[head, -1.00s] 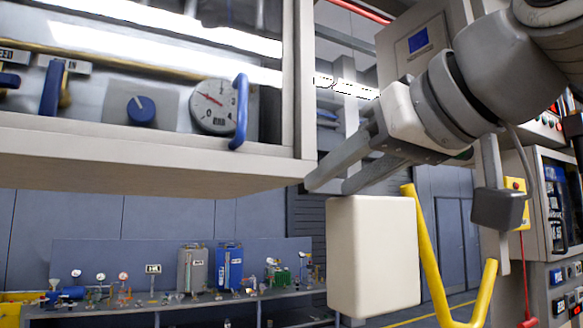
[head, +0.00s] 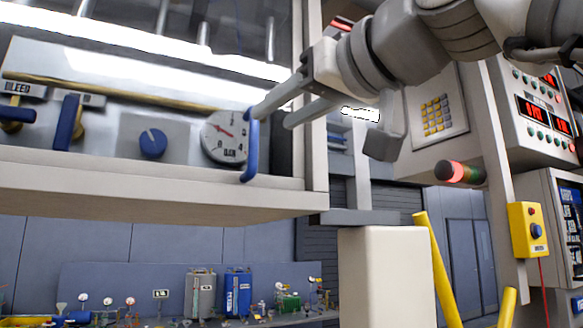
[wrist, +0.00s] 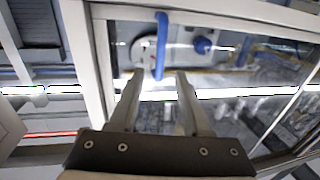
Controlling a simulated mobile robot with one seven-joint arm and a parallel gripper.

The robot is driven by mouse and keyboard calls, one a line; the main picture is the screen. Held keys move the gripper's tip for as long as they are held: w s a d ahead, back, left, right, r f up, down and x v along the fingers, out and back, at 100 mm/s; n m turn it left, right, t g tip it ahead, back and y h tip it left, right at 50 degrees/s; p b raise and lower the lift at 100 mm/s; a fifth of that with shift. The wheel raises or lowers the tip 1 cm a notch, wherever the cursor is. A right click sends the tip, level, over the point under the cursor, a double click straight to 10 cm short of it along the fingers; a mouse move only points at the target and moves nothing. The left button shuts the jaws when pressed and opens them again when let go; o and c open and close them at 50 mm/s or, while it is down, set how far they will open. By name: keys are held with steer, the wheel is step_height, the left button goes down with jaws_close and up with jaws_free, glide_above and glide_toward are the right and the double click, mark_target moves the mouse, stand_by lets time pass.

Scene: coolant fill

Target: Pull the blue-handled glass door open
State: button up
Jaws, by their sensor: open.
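The glass door (head: 190,80) closes the front of a white-framed cabinet at the upper left of the head view. I see no gap along its frame. Its blue handle (head: 250,145) is an upright bar near the door's right edge, in front of a round gauge. My gripper (head: 268,116) is open, its two grey fingers pointing left at the handle. In the wrist view, the fingers (wrist: 168,76) reach toward the handle (wrist: 161,45), which lies just beyond the tips and roughly between them. I cannot tell whether a finger touches it.
Behind the glass are a gauge (head: 224,138), a blue knob (head: 153,143) and a blue lever (head: 66,122). A white box-shaped post (head: 387,275) and yellow rail (head: 436,270) stand below my arm. A keypad panel (head: 437,115) and yellow button box (head: 527,230) are at right.

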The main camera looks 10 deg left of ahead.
mark_target(256, 129)
steer(key=p+x, duration=0.1)
steer(key=x, duration=0.6)
steer(key=shift+w+a, duration=0.15)
steer(key=shift+w, duration=0.1)
jaws_close()
stand_by(1.1)
